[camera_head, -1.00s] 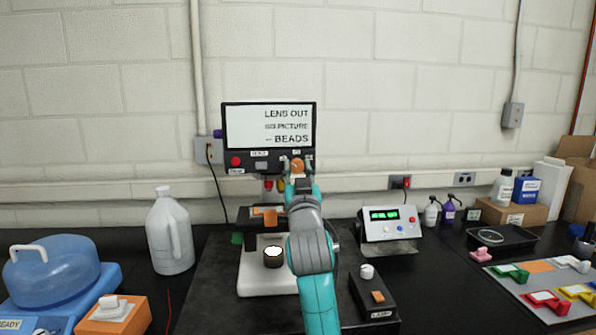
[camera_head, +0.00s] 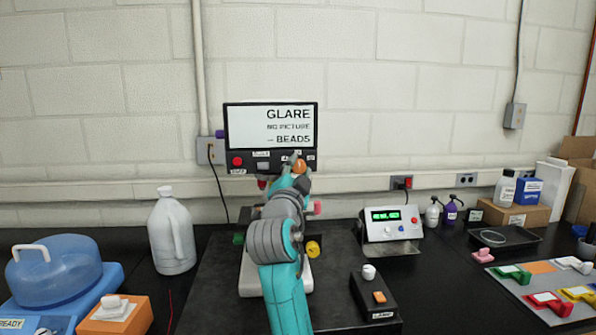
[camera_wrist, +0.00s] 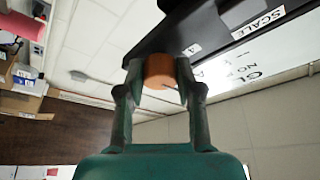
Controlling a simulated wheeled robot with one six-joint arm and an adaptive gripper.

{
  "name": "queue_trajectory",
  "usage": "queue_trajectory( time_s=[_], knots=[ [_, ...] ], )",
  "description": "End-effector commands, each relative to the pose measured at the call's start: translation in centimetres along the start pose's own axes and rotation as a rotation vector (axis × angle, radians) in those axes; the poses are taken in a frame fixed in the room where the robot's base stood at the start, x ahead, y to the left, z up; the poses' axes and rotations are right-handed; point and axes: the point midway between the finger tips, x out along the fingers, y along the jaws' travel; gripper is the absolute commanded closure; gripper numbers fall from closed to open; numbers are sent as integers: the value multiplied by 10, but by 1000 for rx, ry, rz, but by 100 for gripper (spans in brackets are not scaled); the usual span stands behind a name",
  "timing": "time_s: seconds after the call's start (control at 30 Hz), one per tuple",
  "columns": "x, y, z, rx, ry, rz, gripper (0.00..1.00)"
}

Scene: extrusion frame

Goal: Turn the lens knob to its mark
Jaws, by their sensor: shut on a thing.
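The orange knob (camera_head: 299,167) is on the dark panel under the monitor screen, at its right end. In the wrist view the orange knob (camera_wrist: 158,71) sits between the two fingers of my gripper (camera_wrist: 158,80), which is shut on it. A thin dark line shows on the knob near the right finger. My gripper (camera_head: 297,174) is small in the head view and partly covers the panel there. The panel's mark for the knob cannot be made out. The monitor screen (camera_head: 270,127) reads GLARE, NO PICTURE, -- BEADS.
A red button (camera_head: 238,161) is at the panel's left. Below, my arm hides most of the microscope; its yellow knob (camera_head: 313,249) and pink knob (camera_head: 316,207) show. A white jug (camera_head: 171,235) stands left, a meter box (camera_head: 391,223) right and a black switch box (camera_head: 374,295) in front.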

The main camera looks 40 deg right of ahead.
Motion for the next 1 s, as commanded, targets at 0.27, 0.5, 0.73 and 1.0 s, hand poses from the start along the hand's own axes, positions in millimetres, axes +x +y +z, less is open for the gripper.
queue_trajectory(
  time_s=[0.27, 0.5, 0.73, 1.0],
  knots=[
    [0, 0, 1, 51, -1, 23, 100],
    [0, 0, 1, 55, -2, 26, 100],
    [0, 1, 1, 55, -2, 25, 50],
    [0, 0, 0, 55, -1, 24, 40]
  ],
)
